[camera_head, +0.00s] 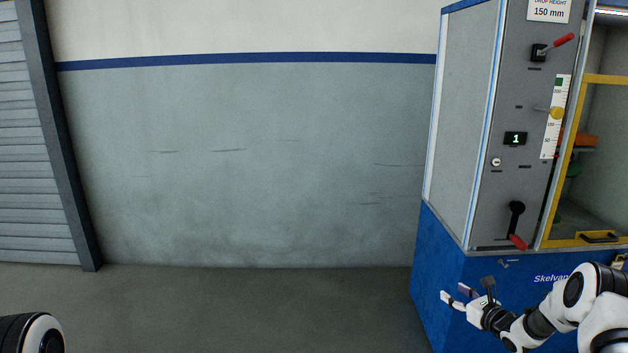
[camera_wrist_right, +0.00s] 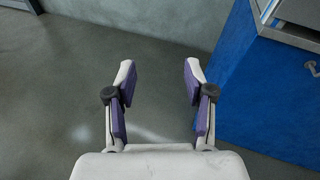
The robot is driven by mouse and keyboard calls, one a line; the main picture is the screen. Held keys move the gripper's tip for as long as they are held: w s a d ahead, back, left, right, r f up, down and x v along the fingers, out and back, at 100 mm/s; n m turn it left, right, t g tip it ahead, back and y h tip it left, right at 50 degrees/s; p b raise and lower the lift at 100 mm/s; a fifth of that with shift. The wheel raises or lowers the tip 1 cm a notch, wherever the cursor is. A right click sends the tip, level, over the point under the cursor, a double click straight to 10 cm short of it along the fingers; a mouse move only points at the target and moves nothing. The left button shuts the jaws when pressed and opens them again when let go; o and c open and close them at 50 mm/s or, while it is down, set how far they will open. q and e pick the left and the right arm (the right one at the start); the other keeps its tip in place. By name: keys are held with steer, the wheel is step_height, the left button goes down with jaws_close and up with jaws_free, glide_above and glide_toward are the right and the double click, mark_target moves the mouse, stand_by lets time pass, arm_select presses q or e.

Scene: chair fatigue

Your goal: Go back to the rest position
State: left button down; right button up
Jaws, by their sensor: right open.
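My right gripper (camera_head: 454,294) is at the lower right of the head view, in front of the machine's blue base. In the right wrist view, my right gripper (camera_wrist_right: 157,82) has its two fingers spread apart with nothing between them.
A test machine (camera_head: 465,115) with a blue base (camera_head: 440,275) stands at the right. Its front panel has red-handled levers, a small display and a yellow-framed door (camera_head: 580,238). A grey wall (camera_head: 250,160) and open floor (camera_head: 240,310) lie ahead. A shutter (camera_head: 20,140) is at the left.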

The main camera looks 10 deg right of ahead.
steer(key=s+a+f+m+g+y, duration=0.1)
steer(key=s+a+f+m, duration=0.1)
steer(key=a+f, duration=0.35)
steer(key=s+a+f+m+g, duration=0.2)
steer(key=a, duration=0.7)
steer(key=s+a+f+m+g+y, duration=0.1)
steer(key=a+f+m, duration=0.1)
steer(key=a+f, duration=0.35)
steer(key=s+a+f+m+g, duration=0.3)
steer(key=s+a+m, duration=0.2)
steer(key=s+a, duration=0.3)
steer(key=s+a+f+m+g, duration=0.3)
steer(key=s+a+m, duration=0.2)
steer(key=s, duration=0.5)
steer(key=s+d+r+m+g+h, duration=0.15)
steer(key=s+m+g+h, duration=0.35)
steer(key=s+m, duration=1.75)
step_height(320, 180, up, 21)
steer(key=w+y+p, duration=0.1)
steer(key=p, duration=2)
steer(key=shift+r+g, duration=0.2)
steer(key=shift+g, duration=0.2)
